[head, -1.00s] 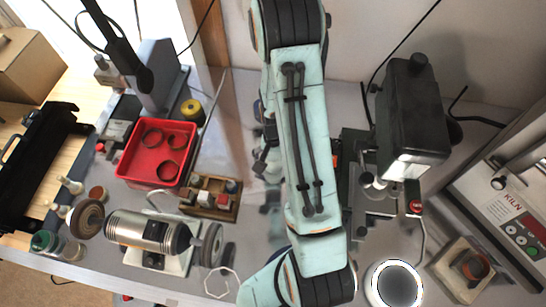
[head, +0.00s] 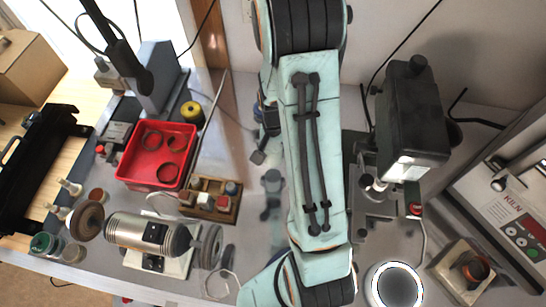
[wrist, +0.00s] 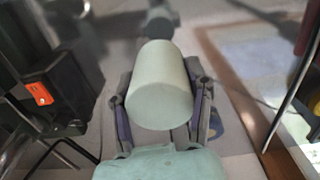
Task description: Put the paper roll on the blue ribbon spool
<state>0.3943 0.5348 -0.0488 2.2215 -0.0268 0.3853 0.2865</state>
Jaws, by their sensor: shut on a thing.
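My gripper (wrist: 158,78) is shut on a pale grey-green cylinder, which I take to be the paper roll (wrist: 160,105). The dark fingers lie on either side of it, and its round end faces the wrist camera. In the head view my arm covers the roll and most of the gripper; only dark parts show at the arm's left edge. I cannot make out the blue ribbon spool for certain. A small blue patch (wrist: 217,119) shows beside the right finger in the wrist view, but I cannot tell what it is.
A red bin (head: 135,176), a wooden block tray (head: 228,213), a yellow spool (head: 191,110) and a motor grinder (head: 140,231) stand left. A black microscope-like device (head: 412,115), a bright ring (head: 374,284) and the kiln (head: 505,205) stand right. Bare bench shows left of my arm.

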